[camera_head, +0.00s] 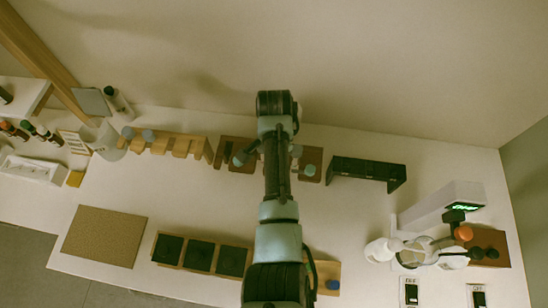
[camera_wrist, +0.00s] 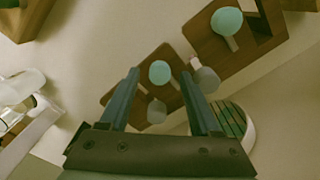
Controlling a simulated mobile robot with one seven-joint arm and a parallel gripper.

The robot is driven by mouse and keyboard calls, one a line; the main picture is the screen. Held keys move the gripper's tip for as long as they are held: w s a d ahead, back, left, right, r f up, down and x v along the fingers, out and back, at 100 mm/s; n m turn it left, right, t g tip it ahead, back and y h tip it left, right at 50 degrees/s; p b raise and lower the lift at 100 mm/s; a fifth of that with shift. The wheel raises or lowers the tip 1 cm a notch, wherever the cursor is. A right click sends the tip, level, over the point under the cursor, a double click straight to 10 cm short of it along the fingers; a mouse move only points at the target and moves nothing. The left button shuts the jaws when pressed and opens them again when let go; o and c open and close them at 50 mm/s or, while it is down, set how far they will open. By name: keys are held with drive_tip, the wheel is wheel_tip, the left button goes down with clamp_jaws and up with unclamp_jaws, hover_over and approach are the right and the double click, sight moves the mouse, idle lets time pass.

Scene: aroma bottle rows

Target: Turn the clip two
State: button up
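No part is clearly marked as clip two. In the wrist view my gripper (camera_wrist: 160,82) is open, its two dark fingers apart. A teal round knob (camera_wrist: 159,71) on a brown wooden piece (camera_wrist: 172,61) shows between the fingertips, with no visible contact. A grey knob (camera_wrist: 156,112) is nearer the palm, also between the fingers in the picture. To the right, a second brown wooden piece (camera_wrist: 252,52) has another teal knob (camera_wrist: 228,20) and a grey knob (camera_wrist: 207,80). In the head view the wooden pieces (camera_head: 312,155) flank my arm, which hides my fingers.
A tan slotted rack (camera_head: 180,144) stands left and a black stand (camera_head: 368,170) right. A white machine with a green display (camera_head: 440,205) is at far right. Dark square pads (camera_head: 200,257) and a cork board (camera_head: 104,238) lie in front. The white tabletop (camera_head: 180,205) is clear mid-left.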

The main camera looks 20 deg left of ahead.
drive_tip(key=shift+s, duration=0.1)
wheel_tip(320, 180, up, 13)
idle(0.6)
drive_tip(key=shift+f, duration=0.1)
idle(0.5)
